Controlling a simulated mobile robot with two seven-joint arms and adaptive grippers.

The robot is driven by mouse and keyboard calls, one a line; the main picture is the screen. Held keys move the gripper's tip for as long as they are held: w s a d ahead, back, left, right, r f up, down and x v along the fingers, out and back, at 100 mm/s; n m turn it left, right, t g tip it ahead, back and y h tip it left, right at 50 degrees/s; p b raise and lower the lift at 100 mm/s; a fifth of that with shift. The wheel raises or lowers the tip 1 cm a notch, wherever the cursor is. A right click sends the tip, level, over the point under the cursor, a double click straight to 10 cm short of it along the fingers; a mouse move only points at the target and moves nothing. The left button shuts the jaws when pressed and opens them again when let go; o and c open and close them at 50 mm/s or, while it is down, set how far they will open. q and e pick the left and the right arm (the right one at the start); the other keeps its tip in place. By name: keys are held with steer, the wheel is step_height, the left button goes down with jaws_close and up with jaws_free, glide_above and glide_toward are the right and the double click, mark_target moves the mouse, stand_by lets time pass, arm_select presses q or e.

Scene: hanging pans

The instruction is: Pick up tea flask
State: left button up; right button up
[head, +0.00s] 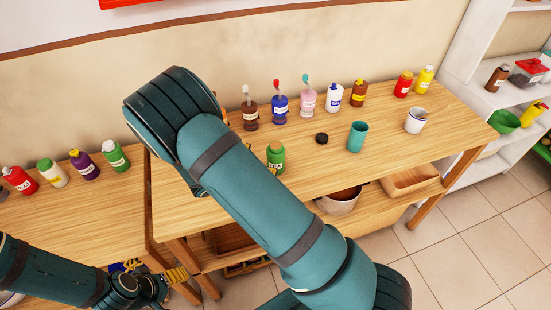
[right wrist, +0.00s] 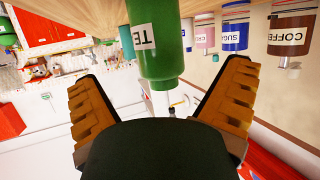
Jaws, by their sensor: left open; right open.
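The tea flask (head: 276,157) is a small green bottle with a white label, standing on the wooden table in the head view, just right of my right forearm. The right wrist view, which is upside down, shows the flask (right wrist: 158,45) with "TE" readable on its label. It lies between the two spread yellow-brown fingers of my right gripper (right wrist: 165,78), with gaps on both sides. In the head view that gripper is mostly hidden behind my arm. My left gripper (head: 177,276) is open and empty, low at the left, below the table edge.
A row of bottles, including brown coffee (head: 250,112) and blue sugar (head: 280,108), stands along the wall behind the flask. A black lid (head: 321,138), a teal cup (head: 357,136) and a white cup (head: 416,121) stand to its right. The front right tabletop is clear.

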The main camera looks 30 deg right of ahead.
mark_target(276, 155)
steer(key=shift+b+x, duration=0.35)
steer(key=shift+x, duration=2.65)
steer(key=shift+r, duration=0.15)
steer(key=shift+c, duration=0.2)
steer(key=c, duration=1.3)
